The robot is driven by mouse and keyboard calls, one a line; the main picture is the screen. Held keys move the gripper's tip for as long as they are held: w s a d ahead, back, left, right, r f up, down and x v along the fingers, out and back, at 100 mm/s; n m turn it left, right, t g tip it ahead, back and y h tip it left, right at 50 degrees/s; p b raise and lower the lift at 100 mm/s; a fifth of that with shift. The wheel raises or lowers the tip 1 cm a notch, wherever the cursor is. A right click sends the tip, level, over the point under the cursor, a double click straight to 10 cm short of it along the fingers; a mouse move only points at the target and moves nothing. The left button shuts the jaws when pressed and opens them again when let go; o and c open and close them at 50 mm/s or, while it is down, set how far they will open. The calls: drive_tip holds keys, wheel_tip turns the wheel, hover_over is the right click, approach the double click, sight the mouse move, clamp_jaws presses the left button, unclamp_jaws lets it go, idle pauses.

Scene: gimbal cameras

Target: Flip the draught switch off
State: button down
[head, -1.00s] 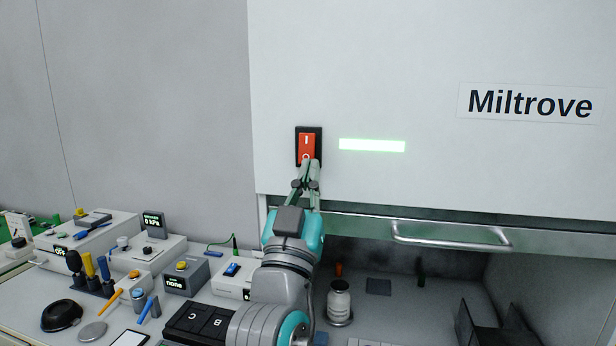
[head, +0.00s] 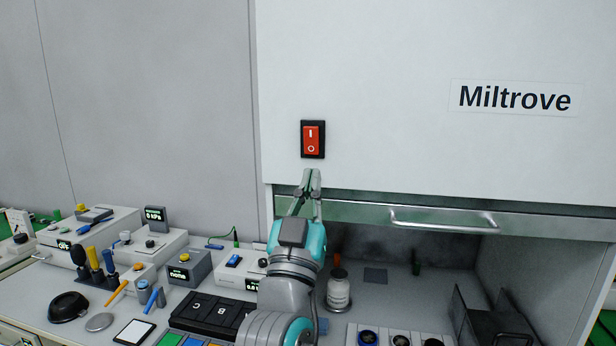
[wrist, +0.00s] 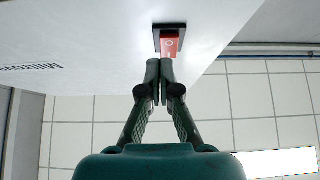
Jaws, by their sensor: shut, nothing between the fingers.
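The draught switch (head: 312,139) is a red rocker in a black frame on the white cabinet front, marked I at the top and O at the bottom. No lit bar shows beside it. My gripper (head: 311,173) is shut and empty just below the switch, pointing up, with a small gap between the fingertips and the black frame in the head view.
A steel sash rail with a handle (head: 445,220) runs below, above the open cabinet bay. A white jar (head: 339,292) stands inside. Bench instruments and tools crowd the left, with a black case (head: 213,312) near my arm. The wall around the switch is clear.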

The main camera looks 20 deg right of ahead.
drive_tip(key=s+a+f, duration=0.3)
drive_tip(key=s+f, duration=0.1)
drive_tip(key=f, duration=0.3)
drive_tip(key=shift+s+a, duration=0.15)
idle(0.5)
wheel_tip(320, 180, down, 19)
drive_tip(key=s+a+n+t+y, duration=0.1)
drive_tip(key=s+n+y, duration=0.1)
drive_tip(key=n+y, duration=0.7)
drive_tip(key=s+f+n+g+y, duration=0.2)
drive_tip(key=s+f+y, duration=0.45)
drive_tip(key=f, duration=0.65)
drive_tip(key=s+d+f+m+g, duration=0.1)
drive_tip(key=s+f, duration=0.3)
drive_tip(key=s, duration=1.1)
drive_tip(key=s+d+f+m+g, duration=0.1)
drive_tip(key=s+f+m+g, duration=0.1)
drive_tip(key=s, duration=1.3)
drive_tip(key=shift+f+m+g+h, duration=0.4)
drive_tip(key=shift+f+g, duration=0.4)
drive_tip(key=shift+f, duration=0.55)
